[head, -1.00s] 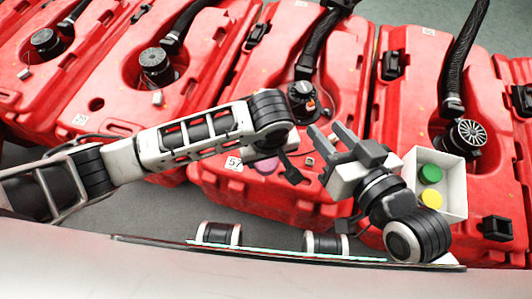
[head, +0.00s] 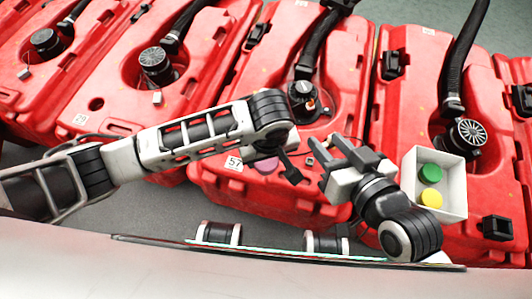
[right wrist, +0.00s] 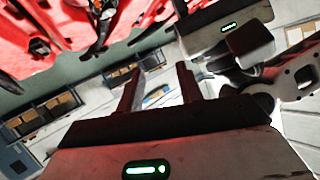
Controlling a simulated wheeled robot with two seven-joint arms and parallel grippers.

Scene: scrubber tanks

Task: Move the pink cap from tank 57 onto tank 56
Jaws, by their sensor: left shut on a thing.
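The pink cap (head: 266,167) shows partly beneath my left wrist, over the tank labelled 57 (head: 234,163); most of it is hidden. My left gripper (head: 287,166) is shut on it, its fingers largely covered by the wrist. I cannot tell whether the cap touches the tank. The neighbouring red tank on the left (head: 120,90) has a label too small to read surely. My right gripper (head: 324,152) is open and empty just right of the left one, over tank 57. Its parted fingers also show in the right wrist view (right wrist: 160,85).
A white box (head: 457,205) holding a green cap (head: 430,173) and a yellow cap (head: 431,198) stands at right. Black hoses rise from the tanks. My two grippers are close together, leaving little room between them.

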